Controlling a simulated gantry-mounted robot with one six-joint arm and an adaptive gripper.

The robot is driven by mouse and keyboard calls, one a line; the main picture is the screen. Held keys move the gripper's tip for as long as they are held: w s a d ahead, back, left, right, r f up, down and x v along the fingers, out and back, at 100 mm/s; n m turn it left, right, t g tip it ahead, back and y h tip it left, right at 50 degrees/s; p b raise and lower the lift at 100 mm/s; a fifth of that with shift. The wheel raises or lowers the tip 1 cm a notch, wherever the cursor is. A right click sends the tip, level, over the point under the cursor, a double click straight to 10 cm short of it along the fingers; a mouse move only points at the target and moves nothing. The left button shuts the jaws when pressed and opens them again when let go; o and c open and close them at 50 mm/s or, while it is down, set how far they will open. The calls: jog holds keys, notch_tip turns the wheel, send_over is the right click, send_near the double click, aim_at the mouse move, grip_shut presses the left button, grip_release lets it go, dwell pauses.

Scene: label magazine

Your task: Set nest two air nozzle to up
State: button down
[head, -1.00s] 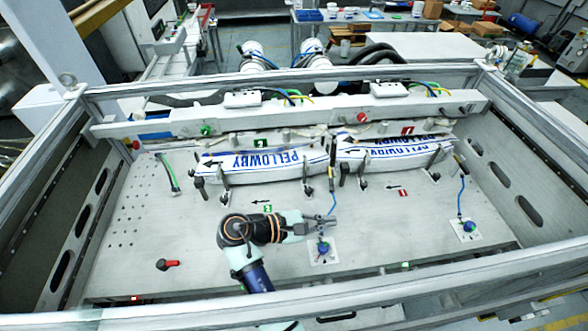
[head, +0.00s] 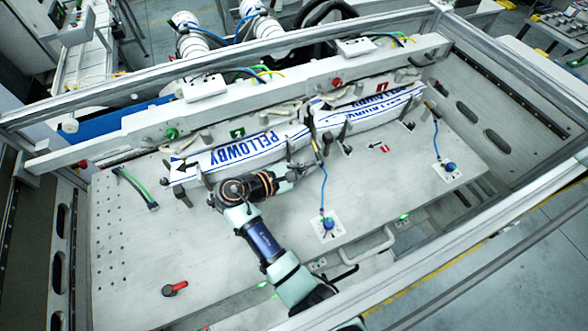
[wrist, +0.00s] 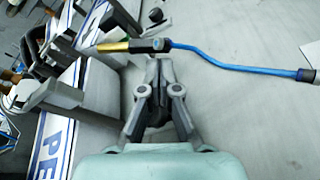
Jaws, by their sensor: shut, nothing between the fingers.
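The air nozzle by nest two (head: 318,150) is a thin brass and black piece on a blue hose, at the right end of the left PELLOWBY label stack (head: 250,152). In the wrist view the nozzle (wrist: 125,46) lies across the picture just beyond my fingertips, its brass end toward the labels. I cannot tell its up or down setting. My gripper (head: 306,170) is just below the nozzle in the head view. In the wrist view my gripper (wrist: 158,64) is shut and empty, apart from the nozzle. A green 2 tag (head: 237,133) marks the left nest.
The blue hose (head: 323,188) runs to a blue knob (head: 328,224) on a white plate. A second nozzle (head: 430,106) stands by the right nest. Dark clamp posts (wrist: 62,100) are close left of my fingers. A red-handled piece (head: 174,289) lies at the front left.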

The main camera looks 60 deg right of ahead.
jog(key=shift+s+d+f, duration=0.2)
jog(key=shift+s+d, duration=0.1)
jog(key=shift+d, duration=0.35)
jog(key=p, duration=0.1)
jog(key=r+p, duration=0.1)
jog(key=p, duration=0.1)
jog(key=shift+s+a+r, duration=0.2)
jog(key=shift+a, duration=0.05)
jog(key=shift+f, duration=0.2)
